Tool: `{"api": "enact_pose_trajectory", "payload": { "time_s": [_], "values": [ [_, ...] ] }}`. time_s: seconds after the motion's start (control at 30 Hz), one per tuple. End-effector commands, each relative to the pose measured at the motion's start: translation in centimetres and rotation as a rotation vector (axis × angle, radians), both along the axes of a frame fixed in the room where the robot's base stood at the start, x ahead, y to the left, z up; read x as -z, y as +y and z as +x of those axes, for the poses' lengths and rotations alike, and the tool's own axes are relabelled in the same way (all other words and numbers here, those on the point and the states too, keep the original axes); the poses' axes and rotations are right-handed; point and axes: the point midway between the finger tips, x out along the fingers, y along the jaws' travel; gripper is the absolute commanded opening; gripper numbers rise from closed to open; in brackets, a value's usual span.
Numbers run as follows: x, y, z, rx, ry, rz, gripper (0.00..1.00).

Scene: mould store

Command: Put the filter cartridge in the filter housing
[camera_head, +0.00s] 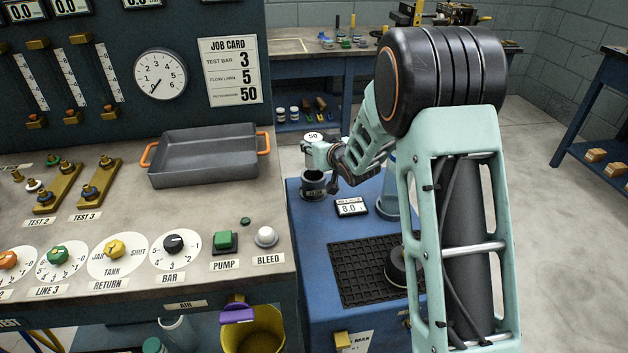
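The filter cartridge (313,136) shows as a white top marked 50, directly above the dark round filter housing (314,188) on the blue cabinet. A pale body shows below the white top. I cannot tell whether its lower end is inside the housing or just above it. My gripper (331,156) is at the cartridge from the right, level with its upper body. The fingers are too small and too hidden by the wrist to show whether they are closed on it.
Right of the housing are a small display (351,208) and a blue-grey cylinder (391,190) partly behind my arm. A black ribbed mat (362,262) lies in front. The grey bench (205,225) on the left holds an empty tray (203,164) and several knobs.

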Motion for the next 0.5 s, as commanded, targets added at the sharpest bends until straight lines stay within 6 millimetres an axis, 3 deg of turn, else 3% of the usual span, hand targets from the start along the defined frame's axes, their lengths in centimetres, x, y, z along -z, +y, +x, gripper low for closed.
{"api": "enact_pose_trajectory", "payload": {
  "time_s": [0.1, 0.33, 0.5],
  "values": [
    [0.4, 0.0, 0.0, -0.001, 0.0, 0.0, 0.1],
    [4.7, 0.1, -0.1, -0.001, 0.003, -0.002, 0.1],
    [6.2, 0.0, 0.0, 0.0, -0.001, -0.001, 0.1]
  ]
}}
